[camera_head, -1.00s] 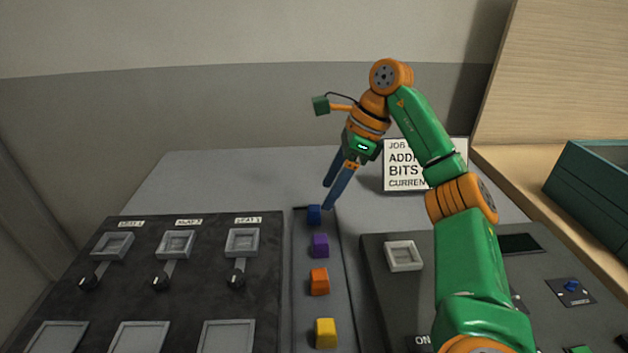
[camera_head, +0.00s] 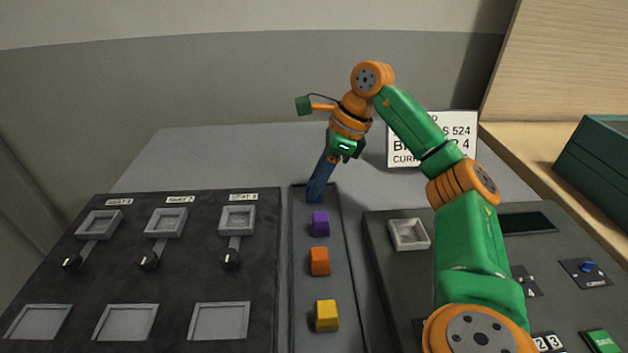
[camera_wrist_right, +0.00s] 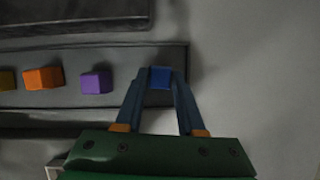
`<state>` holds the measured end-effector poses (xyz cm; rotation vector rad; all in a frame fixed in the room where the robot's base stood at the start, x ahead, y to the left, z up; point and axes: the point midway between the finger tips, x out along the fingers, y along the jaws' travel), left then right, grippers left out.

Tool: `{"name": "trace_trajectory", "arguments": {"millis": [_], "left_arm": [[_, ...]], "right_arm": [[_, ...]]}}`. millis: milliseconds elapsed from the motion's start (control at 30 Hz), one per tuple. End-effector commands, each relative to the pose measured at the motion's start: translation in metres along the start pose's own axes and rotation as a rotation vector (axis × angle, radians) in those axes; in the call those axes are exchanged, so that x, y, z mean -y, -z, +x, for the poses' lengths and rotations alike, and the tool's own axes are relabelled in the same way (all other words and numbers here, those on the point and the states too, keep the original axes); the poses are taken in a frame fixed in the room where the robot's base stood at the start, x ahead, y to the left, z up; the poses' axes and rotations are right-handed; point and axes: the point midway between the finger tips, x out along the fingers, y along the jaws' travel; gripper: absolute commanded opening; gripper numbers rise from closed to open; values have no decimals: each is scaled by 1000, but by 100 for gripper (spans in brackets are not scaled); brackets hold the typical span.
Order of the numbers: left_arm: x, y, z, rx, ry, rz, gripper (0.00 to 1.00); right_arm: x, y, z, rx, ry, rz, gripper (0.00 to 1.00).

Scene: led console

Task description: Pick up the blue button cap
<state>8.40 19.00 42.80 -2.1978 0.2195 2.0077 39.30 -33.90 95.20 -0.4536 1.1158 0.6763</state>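The blue button cap (camera_wrist_right: 160,78) sits between the two finger tips of my right gripper (camera_wrist_right: 161,82) in the right wrist view, with a finger against each side. In the head view the right gripper (camera_head: 317,190) points down at the far end of the narrow tray (camera_head: 337,290), its fingers close together. The blue cap (camera_head: 314,198) is mostly hidden behind them there. It is at tray level; I cannot tell whether it touches the tray floor. My left gripper is not in view.
A purple cap (camera_head: 320,223), an orange cap (camera_head: 320,261) and a yellow cap (camera_head: 327,315) stand in the same tray. A dark panel with square seats (camera_head: 262,275) lies left. A console (camera_head: 395,270) lies right, with a sign (camera_head: 460,125) behind it.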

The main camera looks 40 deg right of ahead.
Motion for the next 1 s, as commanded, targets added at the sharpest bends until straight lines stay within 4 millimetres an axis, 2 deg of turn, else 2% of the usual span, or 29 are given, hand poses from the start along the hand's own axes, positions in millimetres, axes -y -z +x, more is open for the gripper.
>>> {"name": "trace_trajectory", "arguments": {"millis": [33,100,133,400,533,633,733,867,900,1000], "left_arm": [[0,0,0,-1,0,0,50],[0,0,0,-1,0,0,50],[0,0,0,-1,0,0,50],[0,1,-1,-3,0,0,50],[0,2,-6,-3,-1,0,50],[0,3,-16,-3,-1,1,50],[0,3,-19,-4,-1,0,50],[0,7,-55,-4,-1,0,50],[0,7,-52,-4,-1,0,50],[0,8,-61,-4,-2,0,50]], "right_arm": [[0,0,0,0,0,0,21],[0,0,0,0,0,0,2],[0,0,0,0,0,0,0],[0,0,-1,0,0,0,0],[1,-6,-13,3,2,0,0],[0,-15,-34,5,1,-2,0],[-10,-6,-64,3,6,0,0],[-26,3,-119,-1,6,4,0],[-33,16,-122,-3,6,6,0],[-49,35,-142,-3,4,5,0]]}}
